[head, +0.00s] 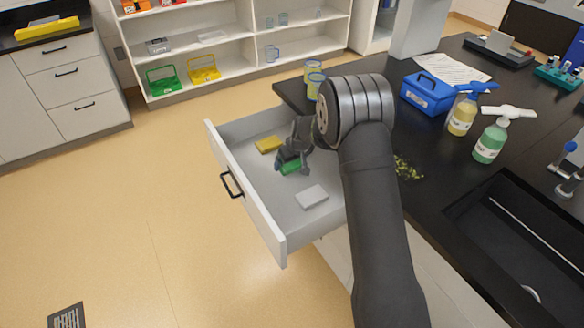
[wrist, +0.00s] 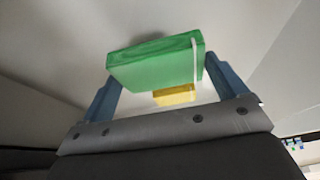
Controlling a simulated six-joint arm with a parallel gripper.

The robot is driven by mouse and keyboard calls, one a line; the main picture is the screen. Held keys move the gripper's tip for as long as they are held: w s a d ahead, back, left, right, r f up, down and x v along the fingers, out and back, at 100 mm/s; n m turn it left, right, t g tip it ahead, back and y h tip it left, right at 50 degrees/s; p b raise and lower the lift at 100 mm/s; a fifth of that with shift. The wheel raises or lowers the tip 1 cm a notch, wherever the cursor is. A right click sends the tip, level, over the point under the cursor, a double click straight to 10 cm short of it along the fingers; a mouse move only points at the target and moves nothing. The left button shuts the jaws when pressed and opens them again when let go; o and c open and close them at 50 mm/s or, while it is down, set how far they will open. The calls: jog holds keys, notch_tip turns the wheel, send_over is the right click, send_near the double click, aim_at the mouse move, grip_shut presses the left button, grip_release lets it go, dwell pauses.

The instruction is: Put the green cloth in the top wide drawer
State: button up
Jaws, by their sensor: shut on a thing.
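The top wide drawer (head: 258,216) is pulled out from the black-topped bench, its inside facing up. My gripper (head: 289,165) is inside or just over the drawer, pointing down. It is shut on the green cloth (head: 290,167), a folded block with a pale band. In the wrist view the green cloth (wrist: 155,64) sits between the two blue fingers, and my gripper (wrist: 160,82) has a finger at each end of it. I cannot tell whether the cloth touches the drawer floor.
A yellow block (head: 268,144) lies in the drawer behind the cloth, and a white block (head: 311,196) lies in front. Drawer floor around them is bare. Spray bottles, a blue box (head: 428,93) and green crumbs (head: 407,168) are on the bench, beside a sink.

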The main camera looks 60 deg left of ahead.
aim_at(293, 165)
jog(key=shift+f, duration=1.7)
jog(key=shift+f, duration=0.1)
jog(key=o, duration=0.7)
jog(key=v, duration=1.2)
